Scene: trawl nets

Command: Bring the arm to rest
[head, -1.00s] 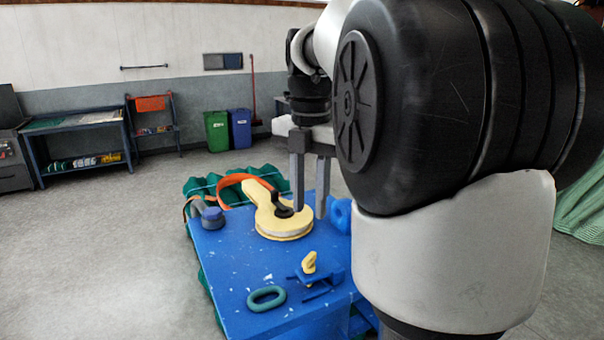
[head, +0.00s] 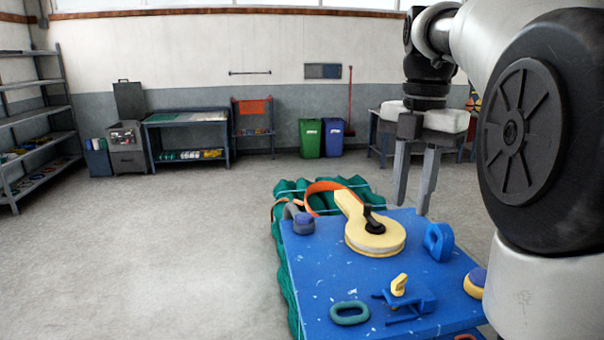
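My gripper (head: 411,205) hangs from my arm at the right of the head view, fingers pointing down. The two grey fingers stand apart with nothing between them. It is above the blue table (head: 316,273), over its far right part. A yellow round tool with a long handle and black knob (head: 374,236) lies on the table, left of and below the fingers. My large black and white arm links cover the right side of the view.
On the table are a blue-grey shackle-like piece (head: 300,220), a green ring (head: 349,313), a blue clamp with yellow handle (head: 405,299) and a blue ring-shaped piece (head: 438,241). Green netting (head: 286,274) hangs around its edge. Open floor (head: 140,250) lies left.

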